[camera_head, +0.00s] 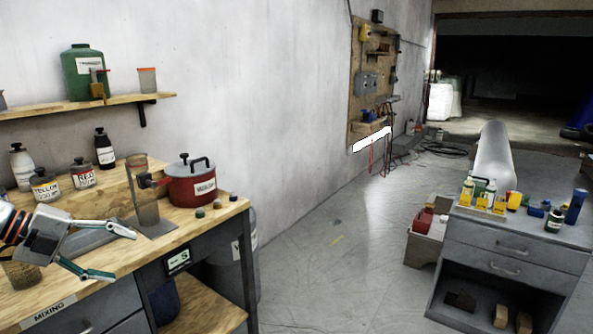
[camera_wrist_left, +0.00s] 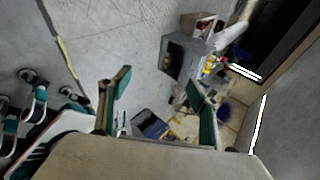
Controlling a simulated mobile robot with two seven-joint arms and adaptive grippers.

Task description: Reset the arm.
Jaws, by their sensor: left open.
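My left gripper (camera_head: 122,252) comes in from the left in the head view, over the wooden workbench marked "MIXING" (camera_head: 95,284). Its two teal-edged fingers are spread apart with nothing between them. In the left wrist view the open fingers (camera_wrist_left: 160,98) frame a tilted view of the floor and furniture. My right gripper does not show in the head view, and I cannot make it out for certain in the wrist view.
A red pot (camera_head: 192,188), a clear cylinder (camera_head: 143,195) and labelled bottles such as the one marked RED (camera_head: 83,175) stand on the bench near the gripper. A shelf (camera_head: 110,104) hangs above. A grey cabinet (camera_head: 515,240) stands right. Open floor (camera_head: 330,260) lies between.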

